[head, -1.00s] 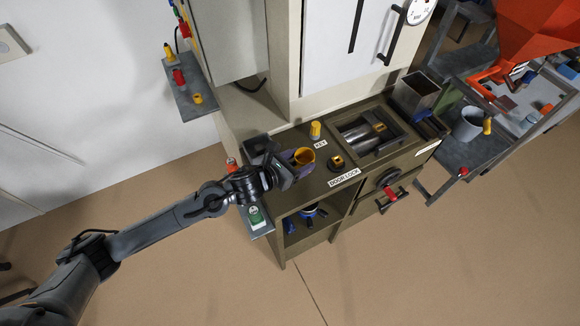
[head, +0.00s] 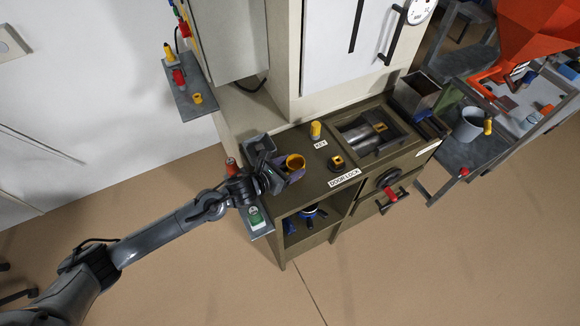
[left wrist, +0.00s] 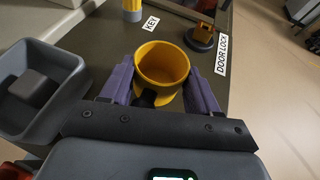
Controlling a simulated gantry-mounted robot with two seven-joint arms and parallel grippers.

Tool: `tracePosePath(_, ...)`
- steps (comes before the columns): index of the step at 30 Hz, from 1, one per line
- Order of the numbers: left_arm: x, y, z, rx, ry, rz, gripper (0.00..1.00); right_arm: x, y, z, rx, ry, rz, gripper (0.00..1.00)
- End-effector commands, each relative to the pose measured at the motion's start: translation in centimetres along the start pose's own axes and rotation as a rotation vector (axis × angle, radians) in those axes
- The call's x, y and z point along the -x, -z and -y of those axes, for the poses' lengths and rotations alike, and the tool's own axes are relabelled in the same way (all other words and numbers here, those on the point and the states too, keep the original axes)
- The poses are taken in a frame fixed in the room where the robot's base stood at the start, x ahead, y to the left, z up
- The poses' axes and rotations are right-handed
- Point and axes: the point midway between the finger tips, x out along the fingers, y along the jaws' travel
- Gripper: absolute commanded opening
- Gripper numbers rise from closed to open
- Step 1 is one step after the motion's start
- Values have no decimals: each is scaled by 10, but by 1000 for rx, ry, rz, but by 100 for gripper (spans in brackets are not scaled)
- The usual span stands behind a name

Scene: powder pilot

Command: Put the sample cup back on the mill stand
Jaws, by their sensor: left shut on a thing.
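The yellow sample cup (head: 295,162) is upright, with its open mouth facing up. It also shows in the left wrist view (left wrist: 162,62). My left gripper (head: 283,172) is shut on the cup, with one purple finger on each side of it in the left wrist view (left wrist: 163,88). The cup is over the left end of the dark bench top (head: 315,171); I cannot tell how high. No part is clearly recognisable as the mill stand. My right gripper is not in view.
A grey open box (left wrist: 40,88) with a block inside is close left of the gripper. A yellow key post (head: 315,130) and a door lock knob (head: 337,162) stand on the bench. A grey cup (head: 469,124) is on the right table.

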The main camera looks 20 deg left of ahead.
Motion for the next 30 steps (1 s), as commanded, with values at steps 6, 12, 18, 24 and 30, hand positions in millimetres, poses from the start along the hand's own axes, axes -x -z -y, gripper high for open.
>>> tracePosePath(6, -1, 3, 0, 0, 0, 0, 65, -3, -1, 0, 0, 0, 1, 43)
tracePosePath(12, -1, 3, 0, 0, 0, 0, 86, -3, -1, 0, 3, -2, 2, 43)
tracePosePath(18, -1, 2, 0, 0, 0, 0, 86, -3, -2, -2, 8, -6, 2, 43)
tracePosePath(24, 6, 1, -1, -1, 0, -2, 86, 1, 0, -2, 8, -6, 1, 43)
tracePosePath(30, 38, 1, 0, -3, 1, -3, 86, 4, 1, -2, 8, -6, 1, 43)
